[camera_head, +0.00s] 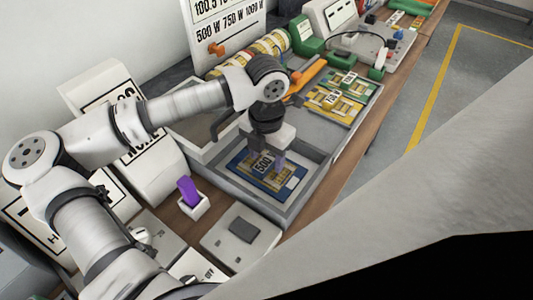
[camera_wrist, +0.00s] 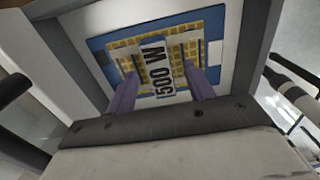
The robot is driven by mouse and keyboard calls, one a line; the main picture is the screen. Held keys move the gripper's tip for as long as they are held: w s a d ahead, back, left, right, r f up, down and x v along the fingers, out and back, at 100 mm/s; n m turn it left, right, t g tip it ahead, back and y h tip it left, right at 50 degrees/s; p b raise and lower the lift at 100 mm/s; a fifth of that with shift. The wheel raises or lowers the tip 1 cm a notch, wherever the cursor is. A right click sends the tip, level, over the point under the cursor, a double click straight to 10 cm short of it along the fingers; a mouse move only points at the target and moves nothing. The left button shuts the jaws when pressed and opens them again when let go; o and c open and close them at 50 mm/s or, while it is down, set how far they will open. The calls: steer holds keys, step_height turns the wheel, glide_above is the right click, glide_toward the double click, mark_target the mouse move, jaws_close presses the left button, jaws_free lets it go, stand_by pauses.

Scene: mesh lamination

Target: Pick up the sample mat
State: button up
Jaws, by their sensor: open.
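In the wrist view my gripper (camera_wrist: 160,76) is open, and the fingertips overlap the mesh. I cannot tell whether they touch the mat. The gripper body hides part of the mat in the head view.
More yellow and green labelled mats (camera_head: 338,96) lie in the far part of the tray. A purple block (camera_head: 188,191) stands in a small white holder to the left. A light box with a dark pad (camera_head: 243,230) is in front. Tray walls surround my gripper closely.

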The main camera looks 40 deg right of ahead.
steer(key=shift+f, duration=0.65)
jaws_close()
steer(key=shift+r, duration=0.1)
step_height(320, 180, up, 20)
steer(key=b, duration=0.3)
